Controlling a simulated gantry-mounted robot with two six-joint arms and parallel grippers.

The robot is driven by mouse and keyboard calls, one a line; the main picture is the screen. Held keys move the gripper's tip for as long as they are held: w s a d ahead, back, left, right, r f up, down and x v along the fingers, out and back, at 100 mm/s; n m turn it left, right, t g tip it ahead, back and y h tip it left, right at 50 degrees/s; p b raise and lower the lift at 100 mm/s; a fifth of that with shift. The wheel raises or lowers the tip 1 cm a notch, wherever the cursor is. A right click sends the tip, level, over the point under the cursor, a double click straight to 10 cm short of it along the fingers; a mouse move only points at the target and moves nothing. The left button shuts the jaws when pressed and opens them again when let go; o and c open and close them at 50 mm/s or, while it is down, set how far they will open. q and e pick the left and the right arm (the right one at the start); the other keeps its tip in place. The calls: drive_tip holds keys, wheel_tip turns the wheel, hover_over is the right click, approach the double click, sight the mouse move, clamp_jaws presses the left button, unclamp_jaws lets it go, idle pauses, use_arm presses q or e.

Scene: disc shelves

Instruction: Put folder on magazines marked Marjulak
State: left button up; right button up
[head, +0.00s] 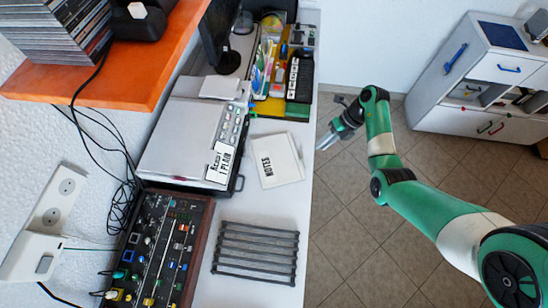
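A flat white folder-like item (289,173) with a label that seems to read "NOTES" lies on the white table, right of the silver device. A tall stack of magazines or thin cases (60,38) stands on the orange shelf at the upper left. I cannot read any "Marjulak" marking on it. My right gripper (324,140) is over the floor just past the table's right edge, up and to the right of the white item and apart from it. It holds nothing that I can see, and its finger opening is unclear. My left gripper is out of view.
A silver device (185,140) and a mixer panel (160,250) fill the table's left side. A dark slatted rack (255,252) lies at the front. A colourful organiser (275,75) stands at the back. The orange shelf (130,75) overhangs the left. A white cabinet (490,75) stands at right.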

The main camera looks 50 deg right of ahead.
drive_tip(key=b, duration=0.2)
approach(303, 163)
drive_tip(key=shift+w+a+f, duration=0.1)
drive_tip(key=shift+w+f, duration=0.05)
drive_tip(key=shift+f, duration=0.45)
drive_tip(key=shift+w+f, duration=0.15)
drive_tip(key=shift+f, duration=0.4)
drive_tip(key=shift+w+a+f, duration=0.15)
drive_tip(key=shift+f, duration=0.05)
drive_tip(key=b+x, duration=0.3)
drive_tip(key=x, duration=0.1)
drive_tip(key=shift+f, duration=0.2)
drive_tip(key=shift+w+a+f, duration=0.15)
drive_tip(key=shift+f, duration=0.2)
drive_tip(key=shift+r, duration=0.1)
clamp_jaws()
